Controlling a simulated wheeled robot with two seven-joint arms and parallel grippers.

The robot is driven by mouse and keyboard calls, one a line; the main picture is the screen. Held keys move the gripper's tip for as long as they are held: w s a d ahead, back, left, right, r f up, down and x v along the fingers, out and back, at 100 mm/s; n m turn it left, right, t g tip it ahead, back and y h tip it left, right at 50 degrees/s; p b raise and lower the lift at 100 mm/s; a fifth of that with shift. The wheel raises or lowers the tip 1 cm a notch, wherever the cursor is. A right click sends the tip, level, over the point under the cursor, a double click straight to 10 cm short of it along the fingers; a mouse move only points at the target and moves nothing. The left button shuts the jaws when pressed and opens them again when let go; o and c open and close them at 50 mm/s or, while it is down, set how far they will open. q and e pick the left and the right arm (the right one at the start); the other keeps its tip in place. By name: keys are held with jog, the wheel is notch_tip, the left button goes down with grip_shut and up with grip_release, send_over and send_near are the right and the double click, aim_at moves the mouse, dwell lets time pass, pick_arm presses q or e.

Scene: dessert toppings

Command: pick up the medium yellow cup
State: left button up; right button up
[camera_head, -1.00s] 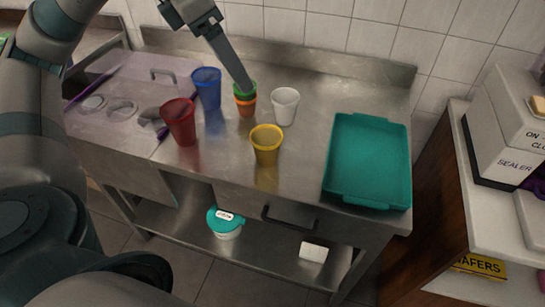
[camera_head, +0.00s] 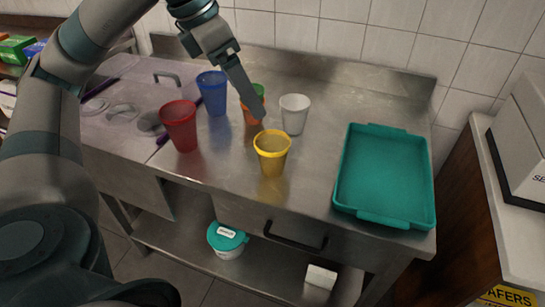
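The yellow cup (camera_head: 271,155) stands upright on the steel counter, near its front and left of the teal tray. My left gripper (camera_head: 258,112) points down from the upper left. Its fingertips are just behind and above the yellow cup's rim and appear apart from it. They overlap an orange cup (camera_head: 250,118) with a green cup (camera_head: 258,89) at its top, hiding part of both. Only one finger outline shows, so the opening cannot be judged. My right gripper is not in view.
A red cup (camera_head: 180,127) and a blue cup (camera_head: 212,93) stand to the left. A white cup (camera_head: 294,114) is close behind the yellow one at right. The teal tray (camera_head: 386,222) fills the counter's right. The front counter strip is clear.

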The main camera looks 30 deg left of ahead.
pick_arm(q)
jog(key=p, duration=0.1)
send_near(272, 143)
jog(key=s+d, duration=0.1)
jog(key=d, duration=0.2)
jog(key=shift+w+f, duration=0.15)
jog(key=shift+f, duration=0.5)
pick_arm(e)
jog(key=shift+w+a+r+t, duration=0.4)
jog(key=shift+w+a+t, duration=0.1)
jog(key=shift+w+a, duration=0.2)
pick_arm(q)
jog(key=shift+f, duration=0.15)
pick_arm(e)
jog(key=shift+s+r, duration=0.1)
pick_arm(q)
jog(key=shift+p+x, duration=0.85)
jog(key=shift+x, duration=1.65)
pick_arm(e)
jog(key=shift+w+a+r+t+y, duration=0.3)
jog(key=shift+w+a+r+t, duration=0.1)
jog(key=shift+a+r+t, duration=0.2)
pick_arm(q)
jog(key=shift+a, duration=0.1)
jog(key=c, duration=1.1)
